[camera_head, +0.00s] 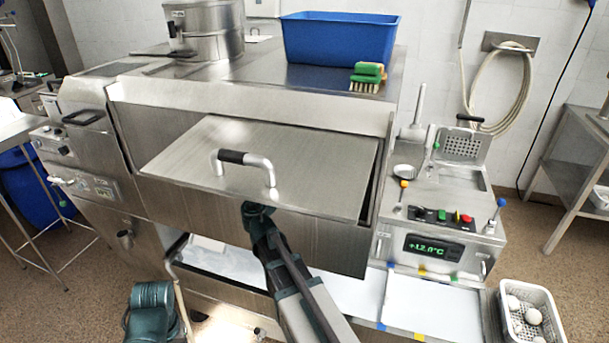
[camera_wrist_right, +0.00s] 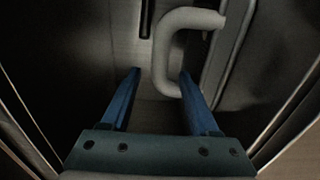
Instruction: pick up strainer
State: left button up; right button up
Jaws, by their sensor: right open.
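I cannot clearly make out a strainer. A perforated metal plate or basket (camera_head: 464,146) stands at the back of the machine on the right. My right gripper (camera_head: 258,210) is below the handle (camera_head: 244,160) of the large steel lid. In the right wrist view its blue fingers (camera_wrist_right: 158,75) are open, with the pale curved handle (camera_wrist_right: 163,55) beside the right fingertip. I cannot tell if they touch.
A white perforated basket (camera_head: 509,330) with white round things stands at the lower right. A blue tub (camera_head: 337,38), a green brush (camera_head: 368,75) and a steel pot (camera_head: 205,30) stand on top. The steel lid (camera_head: 330,160) lies in front of my right gripper.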

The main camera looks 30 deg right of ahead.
jog(key=x, duration=0.3)
jog(key=shift+w+d, duration=0.15)
grip_shut()
dwell(1.2)
